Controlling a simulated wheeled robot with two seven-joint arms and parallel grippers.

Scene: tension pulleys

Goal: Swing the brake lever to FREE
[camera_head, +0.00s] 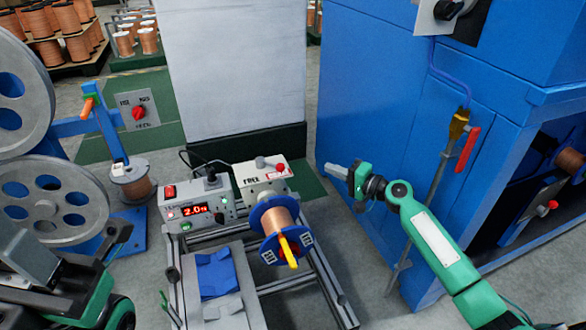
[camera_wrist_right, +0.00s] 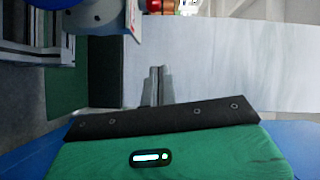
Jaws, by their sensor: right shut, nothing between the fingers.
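The brake box (camera_head: 258,178) is a pale box with the word FREE at its left side and a red-marked label at its right. A grey ball knob (camera_head: 260,162) stands at its top, and a small red part (camera_head: 281,168) sits right of it. My right gripper (camera_head: 335,169) is shut and empty, to the right of the box and apart from it. It also shows in the right wrist view (camera_wrist_right: 155,83), pointing at the pale panel. The lever's shaft is not clear. My left arm shows at the lower left; its fingers cannot be made out.
A blue-flanged copper spool (camera_head: 278,222) with a yellow handle sits in front of the box. A control unit (camera_head: 200,209) reading 2.0 stands left of it. A tall blue cabinet (camera_head: 375,150) stands close to my right arm. A pale panel (camera_head: 238,70) rises behind.

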